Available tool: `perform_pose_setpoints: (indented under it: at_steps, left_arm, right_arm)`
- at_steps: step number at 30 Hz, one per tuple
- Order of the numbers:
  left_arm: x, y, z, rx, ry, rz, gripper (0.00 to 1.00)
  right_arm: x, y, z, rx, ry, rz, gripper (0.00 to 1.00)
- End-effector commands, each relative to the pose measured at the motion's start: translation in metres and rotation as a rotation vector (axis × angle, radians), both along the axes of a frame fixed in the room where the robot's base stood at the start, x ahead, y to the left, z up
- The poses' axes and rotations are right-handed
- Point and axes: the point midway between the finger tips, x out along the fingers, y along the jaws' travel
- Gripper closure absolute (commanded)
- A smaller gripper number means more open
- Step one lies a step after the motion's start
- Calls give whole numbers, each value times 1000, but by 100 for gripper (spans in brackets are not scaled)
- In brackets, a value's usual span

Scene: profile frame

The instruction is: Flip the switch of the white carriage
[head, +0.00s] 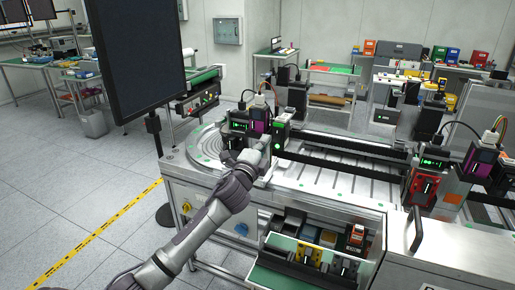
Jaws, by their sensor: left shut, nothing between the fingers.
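My left arm reaches up from the bottom of the head view. Its gripper (247,153) is shut and empty, close in front of a carriage at the left end of the machine's frame. This carriage (236,124) has a dark housing with green lights, a purple block and pale parts low down. It looks like the white carriage, but its colour is partly covered. The gripper and wrist hide its lower front. I cannot make out its switch or tell whether the fingers touch it. My right gripper is not in view.
A red carriage (423,188) and another carriage with a purple block (481,160) stand at the right. A dark screen (136,50) on a post rises left of the gripper. An open drawer (283,279) with coloured parts juts out below. The slotted bed (330,180) is mostly clear.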

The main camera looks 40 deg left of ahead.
Motion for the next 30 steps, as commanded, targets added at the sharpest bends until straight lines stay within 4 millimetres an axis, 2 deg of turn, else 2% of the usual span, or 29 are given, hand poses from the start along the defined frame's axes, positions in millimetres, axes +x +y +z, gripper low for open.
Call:
perform_pose_setpoints:
  at_steps: [4, 9, 16, 30]
  left_arm:
    - [-25, -7, 5, 4, 0, -2, 100]
    - [-42, -10, 11, 1, 0, 0, 100]
    - [-46, -11, 13, 1, -1, 0, 100]
    - [-47, -12, 9, -11, 6, 0, 100]
  right_arm:
    - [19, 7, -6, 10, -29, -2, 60]
    - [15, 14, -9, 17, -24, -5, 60]
    - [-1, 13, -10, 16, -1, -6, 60]
    - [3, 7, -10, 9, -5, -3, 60]
